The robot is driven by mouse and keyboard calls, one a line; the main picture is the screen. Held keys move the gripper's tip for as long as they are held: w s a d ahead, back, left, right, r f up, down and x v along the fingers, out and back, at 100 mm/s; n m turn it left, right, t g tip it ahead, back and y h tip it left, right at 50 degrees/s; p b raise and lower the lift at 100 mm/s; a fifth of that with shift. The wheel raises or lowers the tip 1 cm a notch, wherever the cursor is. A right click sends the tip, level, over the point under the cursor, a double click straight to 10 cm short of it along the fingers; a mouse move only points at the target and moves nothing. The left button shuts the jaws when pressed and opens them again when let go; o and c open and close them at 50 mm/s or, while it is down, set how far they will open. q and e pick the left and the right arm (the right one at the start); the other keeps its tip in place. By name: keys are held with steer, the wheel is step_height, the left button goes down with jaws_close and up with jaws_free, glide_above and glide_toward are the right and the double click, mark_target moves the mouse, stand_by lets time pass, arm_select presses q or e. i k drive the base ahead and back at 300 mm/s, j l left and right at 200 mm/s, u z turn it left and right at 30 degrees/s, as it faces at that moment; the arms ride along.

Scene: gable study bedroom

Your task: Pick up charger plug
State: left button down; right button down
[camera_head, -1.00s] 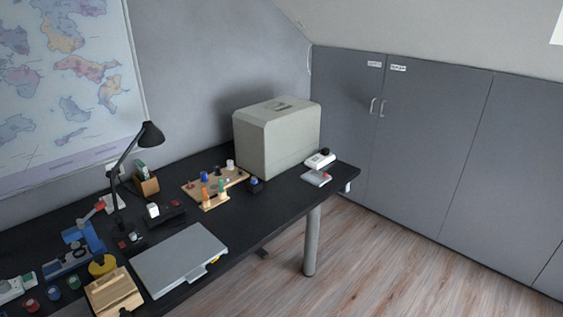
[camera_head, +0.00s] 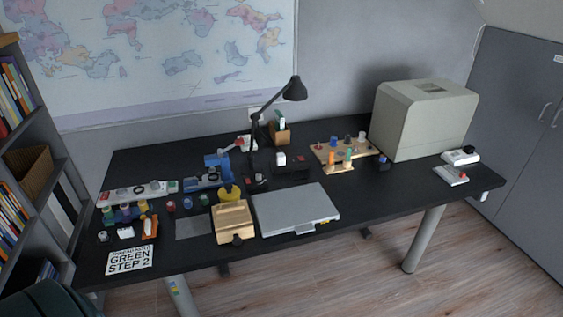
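I cannot single out the charger plug for certain at this size. A small white block (camera_head: 281,158) stands at the left end of a low black box (camera_head: 296,168) behind the laptop, and it may be the plug. Another small white piece (camera_head: 125,232) lies at the front left of the desk, among small coloured parts. Neither of my grippers shows in the view.
The black desk (camera_head: 385,187) holds a closed grey laptop (camera_head: 295,208), a black lamp (camera_head: 292,90), a peg board (camera_head: 343,153), a wooden box (camera_head: 233,222) and a large beige case (camera_head: 424,118). A bookshelf (camera_head: 30,165) stands left. Wooden floor (camera_head: 340,275) is open in front.

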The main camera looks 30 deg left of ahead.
mark_target(280, 157)
steer(key=i+u, duration=0.15)
steer(key=u, duration=0.25)
steer(key=i+l+u, duration=0.15)
steer(key=u, duration=0.25)
steer(key=i+l+u, duration=0.1)
steer(key=u, duration=0.3)
